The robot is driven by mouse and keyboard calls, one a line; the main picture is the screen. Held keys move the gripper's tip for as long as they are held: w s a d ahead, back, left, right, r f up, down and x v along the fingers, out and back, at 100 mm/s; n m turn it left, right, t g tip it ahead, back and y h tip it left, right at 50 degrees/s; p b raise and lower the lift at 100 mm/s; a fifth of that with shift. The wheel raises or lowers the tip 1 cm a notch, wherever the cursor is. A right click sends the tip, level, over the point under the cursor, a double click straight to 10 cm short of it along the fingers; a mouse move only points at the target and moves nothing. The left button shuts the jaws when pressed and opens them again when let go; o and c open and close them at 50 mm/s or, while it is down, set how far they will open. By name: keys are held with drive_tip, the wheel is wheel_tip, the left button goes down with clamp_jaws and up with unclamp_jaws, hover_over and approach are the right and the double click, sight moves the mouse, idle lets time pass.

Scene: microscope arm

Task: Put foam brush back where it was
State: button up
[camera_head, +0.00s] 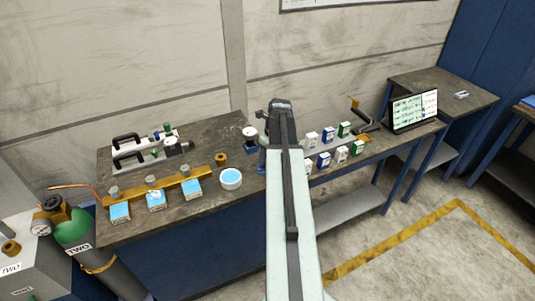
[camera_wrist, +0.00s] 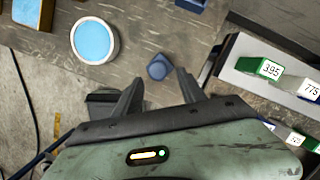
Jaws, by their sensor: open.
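I cannot pick out a foam brush for certain in either view. My gripper (camera_wrist: 159,84) is open, with its two dark fingers spread and nothing visible between their tips. A small blue block-like object (camera_wrist: 157,67) sits on the worktop just beyond the gap between the fingertips, apart from them; I cannot tell what it is. In the head view my arm reaches over the workbench (camera_head: 215,146) and hides part of its middle.
A round white dish with a blue top (camera_head: 231,179) also shows in the wrist view (camera_wrist: 94,41). A rack of green, blue and white labelled boxes (camera_head: 325,160) stands right of my arm.

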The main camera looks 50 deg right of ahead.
drive_tip(key=p+v, duration=0.7)
drive_tip(key=v, duration=0.2)
drive_tip(key=w+a+n+g, duration=0.1)
drive_tip(key=w+a+n, duration=0.3)
drive_tip(key=a+n, duration=0.75)
drive_tip(key=w+a+n+g, duration=0.1)
drive_tip(key=w+a+n, duration=0.45)
drive_tip(key=a, duration=1.05)
drive_tip(key=s+a+n, duration=0.1)
drive_tip(key=a+n, duration=0.7)
drive_tip(key=a, duration=0.1)
drive_tip(key=s+a+n, duration=0.2)
drive_tip(key=a+n, duration=0.6)
drive_tip(key=a, duration=0.1)
drive_tip(key=shift+s+a+f+n+g+h, duration=0.3)
drive_tip(key=shift+n, duration=0.1)
drive_tip(key=shift+a, duration=0.1)
